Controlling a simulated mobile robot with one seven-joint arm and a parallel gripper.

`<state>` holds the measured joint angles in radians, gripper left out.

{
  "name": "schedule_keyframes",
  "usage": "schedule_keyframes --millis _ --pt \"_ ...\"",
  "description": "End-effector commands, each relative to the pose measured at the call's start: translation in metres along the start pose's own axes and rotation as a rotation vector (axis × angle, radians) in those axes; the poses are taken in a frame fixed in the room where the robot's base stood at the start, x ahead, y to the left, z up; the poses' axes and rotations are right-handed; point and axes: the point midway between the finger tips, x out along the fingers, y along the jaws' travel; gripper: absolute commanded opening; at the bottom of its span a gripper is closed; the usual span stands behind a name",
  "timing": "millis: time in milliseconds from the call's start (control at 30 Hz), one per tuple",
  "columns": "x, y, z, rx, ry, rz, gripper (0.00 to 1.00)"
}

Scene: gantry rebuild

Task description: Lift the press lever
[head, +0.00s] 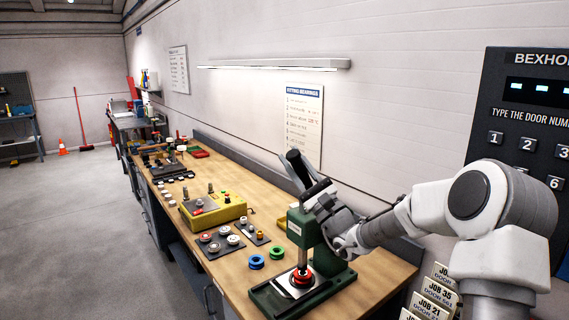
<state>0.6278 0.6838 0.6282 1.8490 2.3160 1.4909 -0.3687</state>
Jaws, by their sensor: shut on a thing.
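The green press (334,256) stands at the near end of the wooden workbench. Its ram comes down over a red ring (302,276) on the press base. The press lever has a dark grip (317,188) at the top of the press. My gripper (322,200) is at this grip and is shut on it. The fingertips are small and partly hidden behind the dark hand parts. My arm reaches in from the right.
A blue ring (256,262) and a green ring (277,252) lie left of the press. A yellow box (213,211) and a dark tray of round parts (219,241) are farther along the workbench (235,284). A dark keypad panel (520,115) stands at the right.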

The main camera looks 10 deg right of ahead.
Motion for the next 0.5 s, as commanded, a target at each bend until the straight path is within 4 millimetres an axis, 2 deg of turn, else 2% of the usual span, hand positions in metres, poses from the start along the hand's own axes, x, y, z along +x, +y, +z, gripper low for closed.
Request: schedule_keyframes --millis 467,500 --pt "0.0009 -0.0075 -0.0013 0.010 0.005 -0.016 0.00" --pt "0.0010 -0.0077 -0.0012 0.010 0.005 -0.016 0.36"
